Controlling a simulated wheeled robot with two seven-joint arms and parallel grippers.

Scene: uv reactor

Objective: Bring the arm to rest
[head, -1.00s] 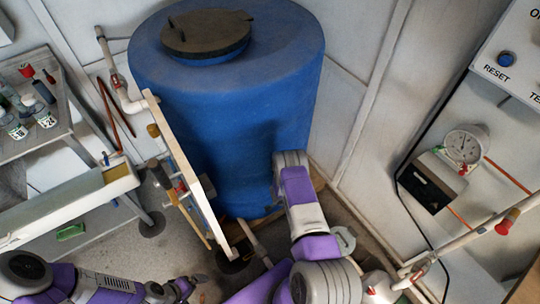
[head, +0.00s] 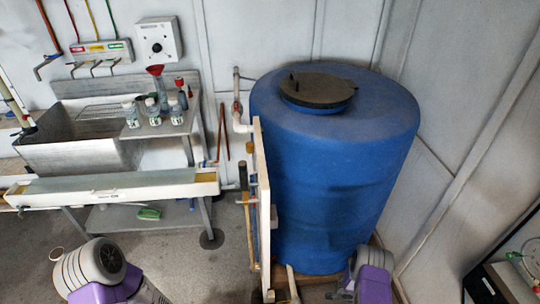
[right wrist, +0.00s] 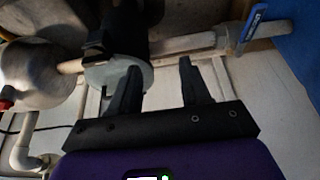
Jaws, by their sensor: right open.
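My right gripper (right wrist: 159,66) shows in the right wrist view, its two dark fingers apart with nothing between them. A pipe with a round grey disc (right wrist: 118,76) lies beyond the fingers; I cannot tell how far off. In the head view my right arm (head: 372,278) shows only as a purple and grey link at the bottom, in front of the blue tank (head: 335,190). My left arm (head: 100,272) comes in at the bottom left, and its gripper is outside the frame.
A white panel (head: 263,200) stands upright beside the tank. A steel sink (head: 75,145) and a shelf with bottles (head: 150,122) stand at the back left, behind a long white trough (head: 110,190). A blue-handled valve (right wrist: 253,25) sits on the pipe.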

